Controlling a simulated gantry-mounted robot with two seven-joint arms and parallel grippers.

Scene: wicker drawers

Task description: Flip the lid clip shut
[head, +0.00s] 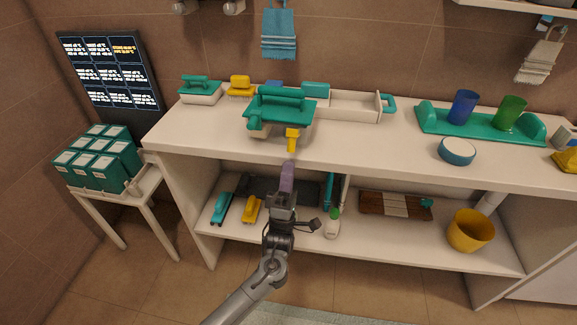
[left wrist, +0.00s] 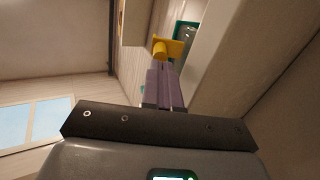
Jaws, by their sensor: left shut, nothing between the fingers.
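The clip also shows in the left wrist view (left wrist: 166,48), just beyond the fingertips. My left gripper (head: 288,167) has purple fingers, closed together and empty. It points up at the clip from below, in front of the counter edge. In the left wrist view the fingers (left wrist: 160,72) overlap the clip's lower part; I cannot tell whether they touch. My right gripper is not in view.
The counter's front edge (head: 340,161) lies close behind my left gripper. A white tray (head: 345,106) sits right of the box, a smaller teal box (head: 200,92) left. The shelf below holds brushes, a white bottle (head: 333,224) and a yellow bucket (head: 470,231).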

